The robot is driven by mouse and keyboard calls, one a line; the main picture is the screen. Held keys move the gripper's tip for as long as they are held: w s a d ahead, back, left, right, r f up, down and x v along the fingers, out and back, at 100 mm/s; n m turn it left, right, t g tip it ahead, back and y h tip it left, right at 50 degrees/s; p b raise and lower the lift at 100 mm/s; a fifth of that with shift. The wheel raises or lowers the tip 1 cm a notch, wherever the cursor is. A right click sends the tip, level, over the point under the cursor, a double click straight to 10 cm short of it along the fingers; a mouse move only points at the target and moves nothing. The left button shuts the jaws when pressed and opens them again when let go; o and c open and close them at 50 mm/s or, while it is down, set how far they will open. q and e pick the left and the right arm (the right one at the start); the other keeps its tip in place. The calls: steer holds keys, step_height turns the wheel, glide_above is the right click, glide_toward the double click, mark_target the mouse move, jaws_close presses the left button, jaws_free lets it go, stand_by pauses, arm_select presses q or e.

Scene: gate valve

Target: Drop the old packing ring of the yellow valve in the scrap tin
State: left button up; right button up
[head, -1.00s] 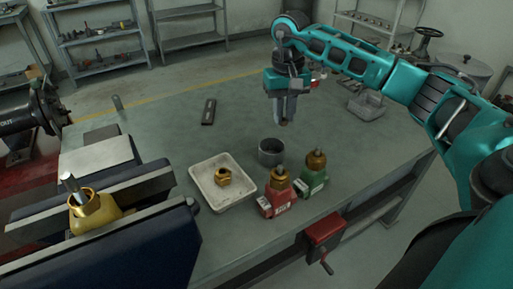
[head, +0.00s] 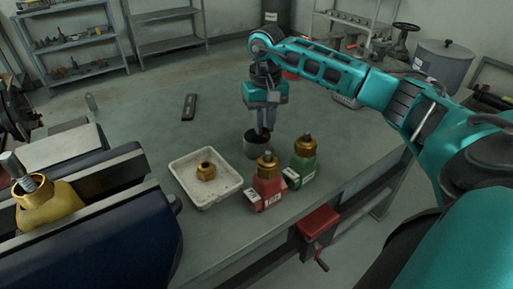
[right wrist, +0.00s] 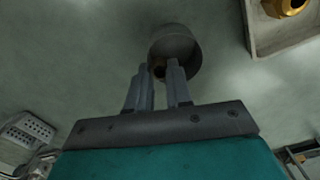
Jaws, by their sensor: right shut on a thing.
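The yellow valve (head: 52,204) is clamped in the vise at the left, its grey stem pointing up and tilted. The scrap tin (head: 255,151) is a small grey open can on the bench. My right gripper (head: 265,131) points down over the tin's mouth, fingertips at about its rim. In the right wrist view the gripper (right wrist: 160,72) is shut on a small brownish piece, the packing ring (right wrist: 158,71); the fingers partly hide it. The tin (right wrist: 177,40) lies just beyond the fingertips there. My left gripper is not in view.
A white tray (head: 183,165) with a brass nut (head: 206,171) is left of the tin.

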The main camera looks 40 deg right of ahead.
steer(key=o, duration=0.9)
steer(key=shift+r, duration=0.1)
step_height(320, 180, up, 13)
steer(key=shift+f+p, duration=0.1)
steer(key=shift+p, duration=0.8)
